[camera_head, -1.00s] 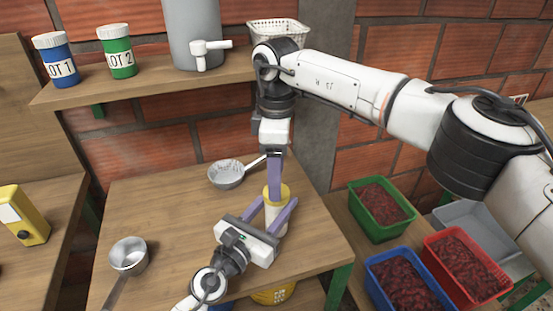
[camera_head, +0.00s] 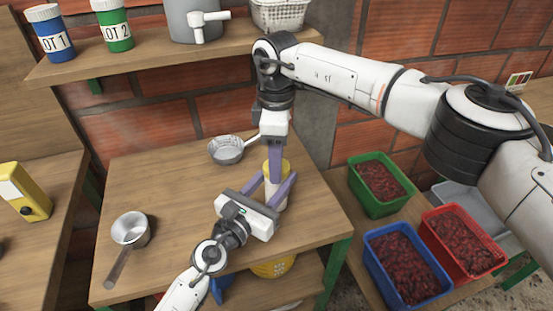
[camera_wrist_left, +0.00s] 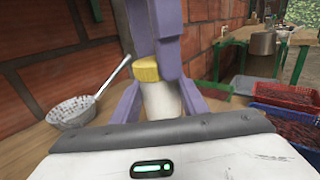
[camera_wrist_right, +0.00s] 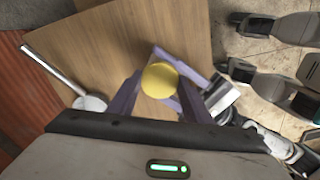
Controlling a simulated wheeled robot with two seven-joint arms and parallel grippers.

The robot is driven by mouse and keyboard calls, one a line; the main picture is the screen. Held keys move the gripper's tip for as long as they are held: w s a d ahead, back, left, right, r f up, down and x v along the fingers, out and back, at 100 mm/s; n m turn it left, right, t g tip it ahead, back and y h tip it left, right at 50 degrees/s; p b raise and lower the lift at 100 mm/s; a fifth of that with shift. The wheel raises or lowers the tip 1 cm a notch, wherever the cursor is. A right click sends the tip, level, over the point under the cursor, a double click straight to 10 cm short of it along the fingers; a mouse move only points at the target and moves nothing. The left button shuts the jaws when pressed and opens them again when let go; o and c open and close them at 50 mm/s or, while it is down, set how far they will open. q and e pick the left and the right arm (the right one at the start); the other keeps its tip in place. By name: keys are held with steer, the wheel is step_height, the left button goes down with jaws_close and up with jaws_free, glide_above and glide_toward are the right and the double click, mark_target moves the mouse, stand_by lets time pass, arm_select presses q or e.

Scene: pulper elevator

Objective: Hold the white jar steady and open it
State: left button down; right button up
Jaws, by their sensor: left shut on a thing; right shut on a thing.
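The white jar (camera_head: 277,196) stands upright on the wooden table, with a yellow lid (camera_head: 283,166) on top. My left gripper (camera_head: 273,188) is shut around the jar's white body from the front; the left wrist view shows the white body (camera_wrist_left: 161,101) between its purple fingers. My right gripper (camera_head: 276,165) comes down from above and is shut on the yellow lid. The right wrist view shows the round lid (camera_wrist_right: 159,80) between its fingertips. In the head view the right fingers partly hide the lid.
A strainer (camera_head: 226,150) lies behind the jar and a metal saucepan (camera_head: 130,230) stands at the table's left. Crates of red beans, green (camera_head: 368,158), blue (camera_head: 372,268) and red (camera_head: 497,262), stand to the right. A shelf (camera_head: 150,62) runs behind. The table's middle is clear.

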steer(key=n, duration=1.4)
steer(key=shift+r, duration=0.1)
steer(key=n, duration=0.4)
steer(key=shift+n, duration=0.4)
steer(key=n, duration=1)
steer(key=shift+n, duration=0.4)
steer(key=n, duration=1.2)
steer(key=shift+n, duration=0.4)
steer(key=n, duration=0.6)
steer(key=shift+r+n, duration=0.1)
steer(key=shift+n, duration=0.2)
steer(key=n, duration=0.5)
steer(key=shift+r, duration=0.15)
